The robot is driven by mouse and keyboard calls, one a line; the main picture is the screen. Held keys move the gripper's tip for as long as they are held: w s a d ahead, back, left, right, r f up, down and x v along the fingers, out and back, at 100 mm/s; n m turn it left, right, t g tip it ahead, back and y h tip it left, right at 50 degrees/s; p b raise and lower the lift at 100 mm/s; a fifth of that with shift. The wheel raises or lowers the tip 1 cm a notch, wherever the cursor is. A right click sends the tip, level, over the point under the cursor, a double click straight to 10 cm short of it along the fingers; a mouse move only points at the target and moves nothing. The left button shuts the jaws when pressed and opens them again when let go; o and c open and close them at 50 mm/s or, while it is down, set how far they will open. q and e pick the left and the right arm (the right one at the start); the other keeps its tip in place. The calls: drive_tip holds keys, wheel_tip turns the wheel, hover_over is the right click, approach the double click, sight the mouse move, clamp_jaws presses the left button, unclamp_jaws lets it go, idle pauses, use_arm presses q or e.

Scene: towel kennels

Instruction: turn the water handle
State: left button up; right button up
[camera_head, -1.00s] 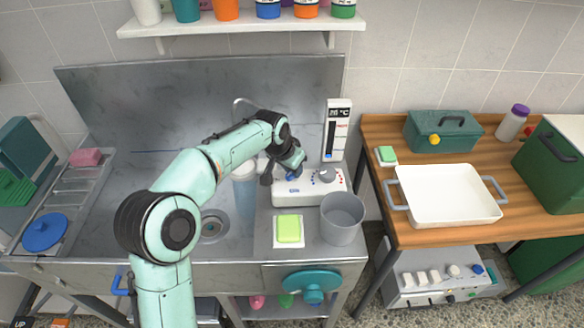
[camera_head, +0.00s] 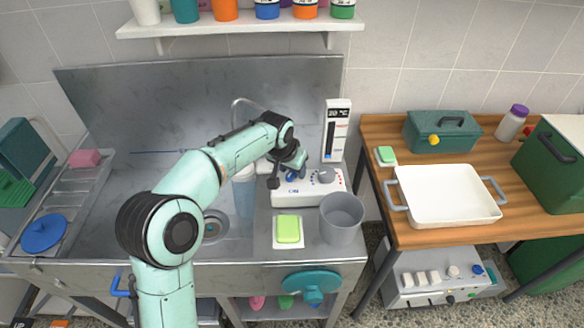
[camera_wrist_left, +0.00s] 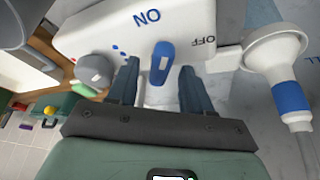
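The water handle is a small blue lever (camera_wrist_left: 162,62) on a white control box (camera_head: 310,190) marked ON and OFF, standing on the steel counter right of the sink. In the left wrist view the lever lies below and between the two words. My left gripper (camera_wrist_left: 160,88) is open, with one finger on each side of the lever and a visible gap on both sides. In the head view my left gripper (camera_head: 288,172) is over the left part of the box and hides most of the lever. My right gripper is not in view.
A grey knob (camera_head: 326,175) sits on the box to the right. A white nozzle with a blue band (camera_wrist_left: 289,92) is close by. A grey bucket (camera_head: 342,222) and a green sponge (camera_head: 288,229) are in front. A thermometer panel (camera_head: 336,132) stands behind.

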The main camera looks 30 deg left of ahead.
use_arm(q)
drive_tip(key=v, duration=1.3)
drive_tip(key=shift+r+p, duration=0.2)
drive_tip(key=shift+p, duration=0.25)
drive_tip(key=shift+s, duration=0.1)
idle(0.6)
